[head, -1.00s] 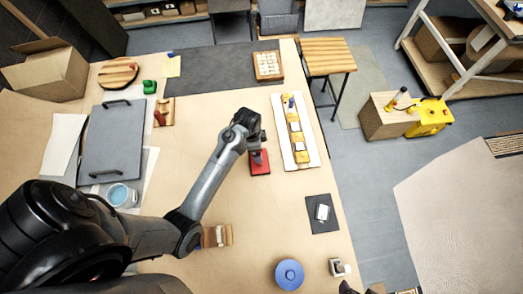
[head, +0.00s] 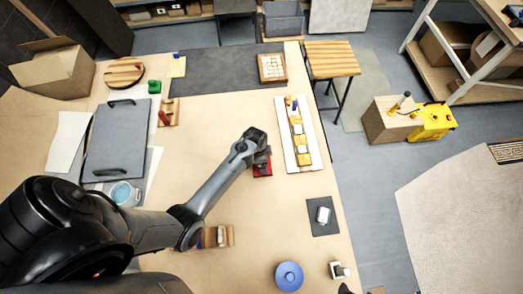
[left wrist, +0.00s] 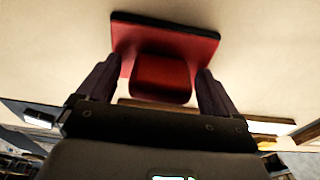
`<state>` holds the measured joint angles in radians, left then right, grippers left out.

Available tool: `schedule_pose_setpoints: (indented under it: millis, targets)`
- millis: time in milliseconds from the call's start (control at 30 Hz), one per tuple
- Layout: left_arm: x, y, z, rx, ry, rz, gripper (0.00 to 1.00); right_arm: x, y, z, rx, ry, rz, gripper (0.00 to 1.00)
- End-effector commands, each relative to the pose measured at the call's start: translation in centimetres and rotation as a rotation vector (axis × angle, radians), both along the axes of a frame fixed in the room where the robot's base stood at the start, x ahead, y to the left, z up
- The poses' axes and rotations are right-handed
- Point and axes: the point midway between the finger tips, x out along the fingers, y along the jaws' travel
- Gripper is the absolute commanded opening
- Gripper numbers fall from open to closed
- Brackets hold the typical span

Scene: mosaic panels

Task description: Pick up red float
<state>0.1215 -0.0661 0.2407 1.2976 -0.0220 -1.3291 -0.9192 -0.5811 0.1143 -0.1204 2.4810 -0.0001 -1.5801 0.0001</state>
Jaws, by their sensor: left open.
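The red float (head: 262,169) lies on the brown-papered table, left of the white board with tiles. My left gripper (head: 262,154) is right over it and partly hides it in the head view. In the left wrist view the float's flat red plate with a dark edge (left wrist: 185,42) and its raised red handle (left wrist: 160,78) show. The two fingers of my left gripper (left wrist: 157,88) are open, one on each side of the handle. I cannot tell whether they touch it.
A white board with yellow and white tiles (head: 313,150) stands close right of the float. A dark square with a white piece (head: 332,228) and a blue round thing (head: 289,276) are nearer. Wooden blocks (head: 229,236) lie by my forearm. Bare paper surrounds the float's left side.

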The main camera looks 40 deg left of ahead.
Motion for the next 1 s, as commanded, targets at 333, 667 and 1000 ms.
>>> schedule_pose_setpoints:
  millis: [333,667,1000]
  targets:
    - [0.02,0.01,-0.04,0.000,0.000,0.001,0.75,0.01,-0.24,-0.03,-0.010,-0.001,0.006,0.78]
    - [0.05,0.00,0.01,0.000,-0.001,0.000,0.31,0.02,-0.25,-0.03,-0.010,-0.001,0.006,0.78]
    - [0.09,0.00,0.42,0.000,-0.003,0.000,0.31,0.05,-0.09,-0.06,-0.003,-0.001,0.001,0.78]
